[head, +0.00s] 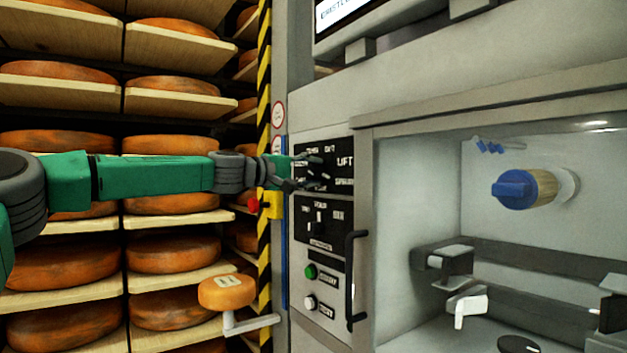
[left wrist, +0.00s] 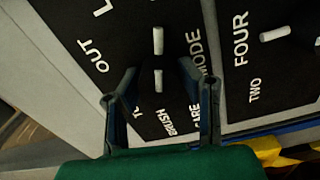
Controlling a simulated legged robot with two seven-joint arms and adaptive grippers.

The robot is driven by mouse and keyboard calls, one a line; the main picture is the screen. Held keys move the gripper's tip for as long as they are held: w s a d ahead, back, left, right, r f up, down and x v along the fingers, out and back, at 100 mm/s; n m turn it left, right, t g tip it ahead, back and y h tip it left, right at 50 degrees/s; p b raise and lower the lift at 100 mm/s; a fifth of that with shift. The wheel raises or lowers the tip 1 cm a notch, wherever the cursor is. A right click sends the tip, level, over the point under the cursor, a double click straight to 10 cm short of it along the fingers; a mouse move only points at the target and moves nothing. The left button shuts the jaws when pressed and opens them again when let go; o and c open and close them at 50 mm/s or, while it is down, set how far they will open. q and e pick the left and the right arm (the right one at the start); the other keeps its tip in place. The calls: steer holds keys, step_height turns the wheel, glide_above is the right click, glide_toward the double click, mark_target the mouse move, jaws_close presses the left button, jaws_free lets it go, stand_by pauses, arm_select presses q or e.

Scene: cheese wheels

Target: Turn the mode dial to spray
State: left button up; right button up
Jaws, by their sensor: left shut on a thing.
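The mode dial is a dark knob with white marks on a black panel with white lettering. In the left wrist view the dial (left wrist: 158,78) shows between the two fingers, beside the word MODE. In the head view the dial is mostly hidden behind the fingers. My left gripper (head: 318,172) reaches in from the left to the upper black panel (head: 345,149); it also shows in the left wrist view (left wrist: 162,78). It is shut on the dial. LIFT, OUT and BRUSH can be read, but I cannot make out a spray label. My right gripper is not in view.
A second panel with a dial (head: 317,229) lies below, with a green button (head: 310,271) and a white button (head: 309,302). A black handle (head: 350,280) stands to their right. A red knob on a yellow box (head: 271,205) is below my left arm. Cheese shelves fill the left.

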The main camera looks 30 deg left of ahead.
mark_target(309, 174)
arm_select(q)
steer(key=shift+d+f+m, duration=0.15)
steer(key=shift+f+m, duration=0.25)
steer(key=shift+f, duration=0.05)
steer(key=o, duration=1.1)
steer(key=shift+r, duration=0.1)
steer(key=shift+r, duration=0.1)
steer(key=shift+s+a+r, duration=0.1)
steer(key=shift+s+a, duration=0.2)
steer(key=shift+s, duration=0.1)
steer(key=v, duration=0.5)
steer(key=shift+a, duration=0.1)
steer(key=shift+s+a+f, duration=0.3)
steer(key=shift+s, duration=0.4)
